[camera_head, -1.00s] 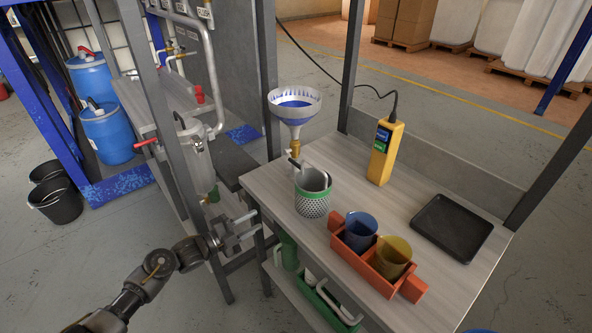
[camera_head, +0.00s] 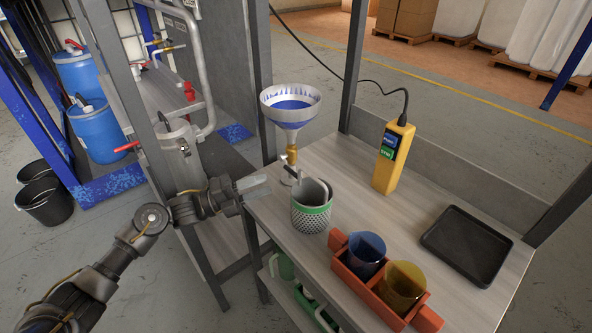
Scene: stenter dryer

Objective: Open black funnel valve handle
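A white and blue funnel (camera_head: 290,108) stands above the left part of the table, with a brass valve (camera_head: 292,155) under it. A small handle (camera_head: 291,171) shows at the valve, just above a perforated metal cup with a green rim (camera_head: 311,212); its colour and exact position are too small to tell. My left gripper (camera_head: 262,186) is at the table's left edge, left of the valve and slightly lower in the picture, apart from it. Its fingers point right and overlap in this view, so their gap is hidden. My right gripper is not in view.
A red-orange holder (camera_head: 338,240) with a blue cup (camera_head: 364,252) and a yellow cup (camera_head: 402,285) stands at the front. A yellow control box (camera_head: 392,160) and a black tray (camera_head: 466,245) are on the right. A metal vessel (camera_head: 182,150) and frame posts stand left.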

